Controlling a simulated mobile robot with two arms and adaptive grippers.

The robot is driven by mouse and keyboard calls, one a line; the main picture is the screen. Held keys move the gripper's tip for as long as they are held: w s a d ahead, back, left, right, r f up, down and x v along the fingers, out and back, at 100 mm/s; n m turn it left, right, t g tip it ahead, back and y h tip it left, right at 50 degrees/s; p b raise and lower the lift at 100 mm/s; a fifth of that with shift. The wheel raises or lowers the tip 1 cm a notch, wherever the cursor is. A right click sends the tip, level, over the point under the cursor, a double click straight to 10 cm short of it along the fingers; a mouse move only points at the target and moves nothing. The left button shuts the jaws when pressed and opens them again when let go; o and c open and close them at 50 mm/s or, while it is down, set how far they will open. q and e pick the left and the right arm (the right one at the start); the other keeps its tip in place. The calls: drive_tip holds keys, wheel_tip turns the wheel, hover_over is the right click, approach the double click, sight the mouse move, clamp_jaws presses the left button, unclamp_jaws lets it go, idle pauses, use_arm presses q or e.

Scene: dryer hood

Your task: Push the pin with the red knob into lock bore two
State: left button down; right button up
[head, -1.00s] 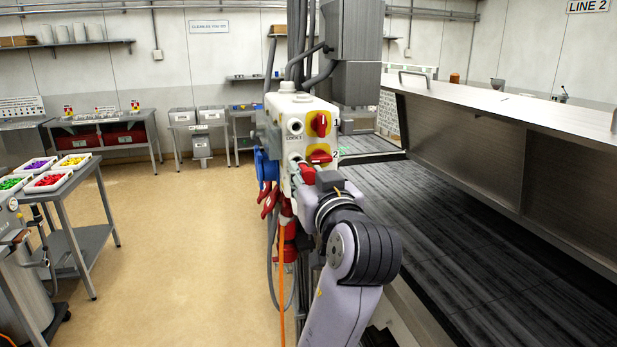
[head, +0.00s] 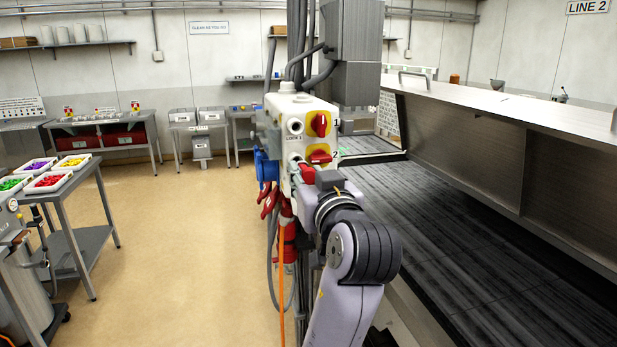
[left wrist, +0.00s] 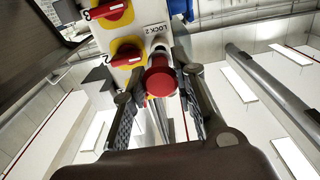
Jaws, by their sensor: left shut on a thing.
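The red knob (left wrist: 160,80) of the pin sits between the fingers of my left gripper (left wrist: 160,88) in the left wrist view. In the head view the red knob (head: 306,173) shows at the tip of my left gripper (head: 314,178), in front of the control box (head: 285,105). The gripper is shut on the knob. A pale round collar (left wrist: 158,45) shows behind the knob, below the LOCK 2 label (left wrist: 157,29). The knob lies in line with this collar; it covers the bore mouth, so I cannot tell how deep the pin sits. My right gripper is not in view.
Red rotary switches on yellow plates, one upper (head: 319,124) and one lower (head: 320,156), sit right of the lock column. Red padlocks (head: 269,202) and a blue socket (head: 265,167) hang on the box's left side. A dark conveyor (head: 450,230) lies to the right.

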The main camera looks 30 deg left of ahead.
sight(309, 179)
use_arm(q)
drive_tip(key=shift+x, duration=1.55)
drive_tip(key=c, duration=1.2)
unclamp_jaws()
drive_tip(key=v, duration=0.7)
drive_tip(key=shift+s+d, duration=0.25)
drive_tip(key=shift+w+a, duration=0.1)
drive_tip(key=shift+a, duration=0.05)
